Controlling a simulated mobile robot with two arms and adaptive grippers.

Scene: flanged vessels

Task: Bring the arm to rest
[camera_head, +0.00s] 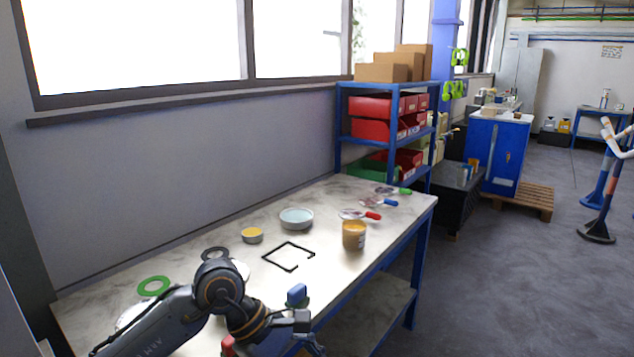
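My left arm comes in from the bottom left and bends over the near edge of the table (330,277). My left gripper (305,345) is low in the picture, at the table's front edge, partly cut off by the bottom border. Its fingers are not clear enough to tell open from shut, and I see nothing held in it. A small blue object (297,293) is just above it in the picture; whether they touch is unclear. My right arm and gripper are not in view.
The table holds a green ring (153,286), dark ring (215,254), yellow-topped tin (252,235), pale bowl (296,218), black square frame (289,256), amber jar (354,235) and several coloured-handled tools. A shelf with red bins (372,106) stands behind.

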